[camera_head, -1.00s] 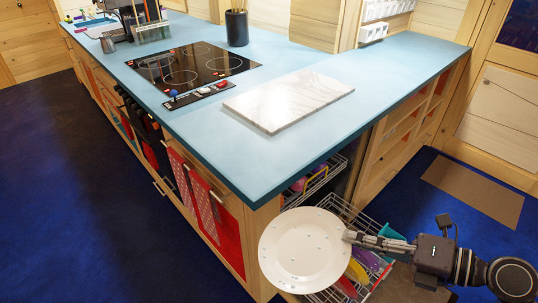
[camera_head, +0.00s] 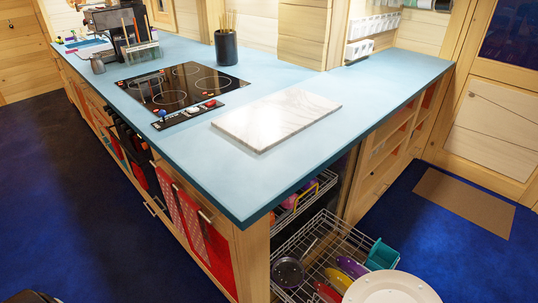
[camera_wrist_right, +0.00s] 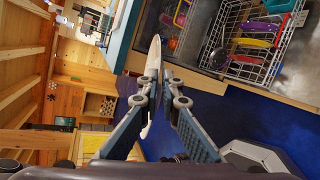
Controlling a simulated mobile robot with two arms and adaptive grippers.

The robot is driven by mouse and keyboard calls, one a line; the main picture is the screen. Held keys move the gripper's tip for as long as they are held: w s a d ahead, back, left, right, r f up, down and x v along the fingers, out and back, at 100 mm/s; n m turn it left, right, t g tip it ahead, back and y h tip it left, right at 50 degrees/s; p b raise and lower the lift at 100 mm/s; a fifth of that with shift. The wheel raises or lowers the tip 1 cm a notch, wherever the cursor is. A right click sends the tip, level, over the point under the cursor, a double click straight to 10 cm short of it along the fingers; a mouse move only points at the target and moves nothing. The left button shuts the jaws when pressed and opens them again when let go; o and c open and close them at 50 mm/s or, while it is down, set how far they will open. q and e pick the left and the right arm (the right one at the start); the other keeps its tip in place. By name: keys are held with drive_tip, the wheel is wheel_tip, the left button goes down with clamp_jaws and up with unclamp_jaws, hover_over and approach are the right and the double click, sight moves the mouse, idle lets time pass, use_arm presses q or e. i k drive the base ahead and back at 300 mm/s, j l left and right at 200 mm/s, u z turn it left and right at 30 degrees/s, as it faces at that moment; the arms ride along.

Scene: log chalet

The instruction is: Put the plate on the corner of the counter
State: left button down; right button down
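The white plate (camera_head: 392,289) is at the bottom edge of the head view, right of centre and partly cut off, in front of the pulled-out dish rack. In the right wrist view the plate (camera_wrist_right: 153,56) shows nearly edge-on between the fingertips of my right gripper (camera_wrist_right: 160,78), which is shut on its rim. The light blue counter (camera_head: 247,195) has its near corner at the lower middle of the head view, left of the plate and bare. My right gripper is outside the head view. My left gripper is not in view.
A marble slab (camera_head: 277,119) lies on the counter behind the corner, with a black cooktop (camera_head: 183,88) and a dark utensil pot (camera_head: 226,48) farther back. The open dish rack (camera_head: 330,246) below the counter holds colourful dishes and a green container (camera_head: 382,255).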

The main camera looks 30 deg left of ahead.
sight(212, 166)
drive_tip(key=j+z, duration=0.35)
drive_tip(key=k+j+z, duration=0.1)
drive_tip(key=j+z, duration=0.3)
drive_tip(key=j, duration=0.15)
drive_tip(key=k+j+z, duration=0.1)
drive_tip(key=j+z, duration=0.25)
drive_tip(key=k+j+z, duration=0.2)
drive_tip(key=j+z, duration=0.2)
drive_tip(key=k+j+z, duration=0.1)
drive_tip(key=k+j, duration=0.25)
drive_tip(key=j, duration=0.25)
drive_tip(key=k+j+z, duration=0.1)
drive_tip(key=k+j, duration=0.25)
drive_tip(key=j, duration=0.2)
drive_tip(key=k+j+z, duration=0.15)
drive_tip(key=k+j, duration=0.25)
drive_tip(key=j, duration=0.1)
